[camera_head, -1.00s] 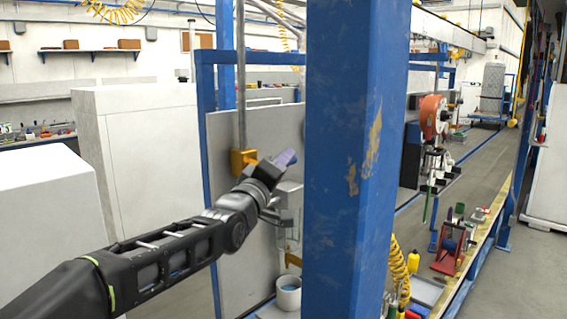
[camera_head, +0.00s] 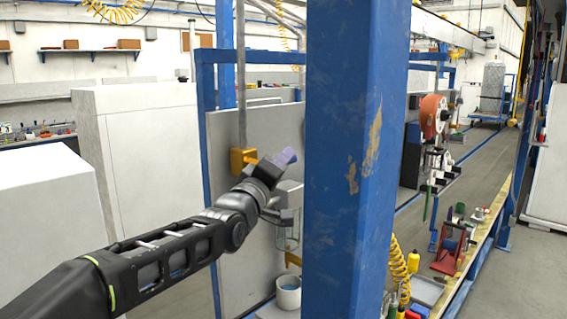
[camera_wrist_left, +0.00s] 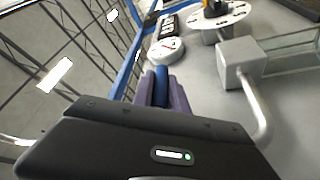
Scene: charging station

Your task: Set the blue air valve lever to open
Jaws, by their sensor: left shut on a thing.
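My left gripper (camera_head: 286,157) reaches in from the left, beside the yellow valve body (camera_head: 243,160) on the upright grey pipe. In the left wrist view, its purple fingers (camera_wrist_left: 161,92) are shut on the blue lever (camera_wrist_left: 161,74), whose end shows between and just past them. In the head view the lever is hidden or too small to tell from the purple fingers. The lever's exact angle to the pipe cannot be told. My right gripper is not in view.
A wide blue post (camera_head: 345,160) stands just right of the gripper. A grey panel (camera_head: 225,215) is behind my arm. In the wrist view, a round white gauge (camera_wrist_left: 166,51) and a grey box (camera_wrist_left: 240,62) with a bent pipe are close by. A white pot (camera_head: 289,293) stands below.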

